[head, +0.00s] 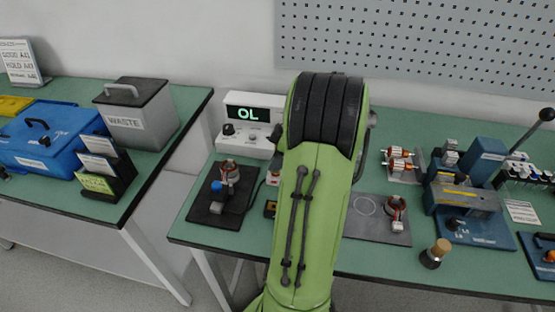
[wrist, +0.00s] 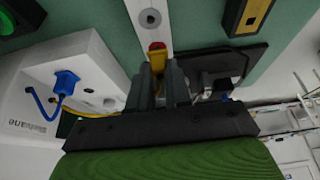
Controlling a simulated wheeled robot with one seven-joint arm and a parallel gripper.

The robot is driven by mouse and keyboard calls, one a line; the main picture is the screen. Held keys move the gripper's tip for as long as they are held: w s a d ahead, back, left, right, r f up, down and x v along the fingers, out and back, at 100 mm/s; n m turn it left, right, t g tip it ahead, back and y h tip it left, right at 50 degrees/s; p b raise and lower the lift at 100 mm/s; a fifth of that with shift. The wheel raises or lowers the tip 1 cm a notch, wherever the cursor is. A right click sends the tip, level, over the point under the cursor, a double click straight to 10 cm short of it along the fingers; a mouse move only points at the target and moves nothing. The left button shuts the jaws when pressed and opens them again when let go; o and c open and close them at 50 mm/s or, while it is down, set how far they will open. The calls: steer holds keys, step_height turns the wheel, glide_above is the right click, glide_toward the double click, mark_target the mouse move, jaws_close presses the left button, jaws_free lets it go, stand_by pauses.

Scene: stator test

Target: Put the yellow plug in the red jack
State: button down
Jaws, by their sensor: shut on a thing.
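In the wrist view my gripper (wrist: 160,82) is shut on the yellow plug (wrist: 157,61), which sticks out beyond the fingertips. The red jack (wrist: 157,46) is a small red ring on a white strip, directly in line with the plug's far end. The plug's end overlaps the jack's edge in the picture; I cannot tell whether it touches or has entered. A yellow cable (wrist: 92,114) runs left from behind the fingers toward the white meter. In the head view my green arm hides the gripper and plug.
The white meter (head: 253,112) reads "OL"; a blue plug (wrist: 67,80) sits in it. A black plate with a stator (wrist: 215,62) lies right of my gripper in the wrist view. A black-and-yellow block (wrist: 248,15) is near the strip. A stator (head: 396,208) stands on a grey plate.

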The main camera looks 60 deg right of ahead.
steer(key=shift+f, duration=0.1)
steer(key=shift+f, duration=0.1)
stand_by(0.3)
steer(key=shift+f+b, duration=0.3)
steer(key=shift+b, duration=0.15)
steer(key=c, duration=1)
jaws_free()
steer(key=shift+r, duration=0.15)
steer(key=p+v, duration=0.8)
steer(key=v, duration=0.7)
steer(key=shift+s+r, duration=0.2)
steer(key=shift+s, duration=0.05)
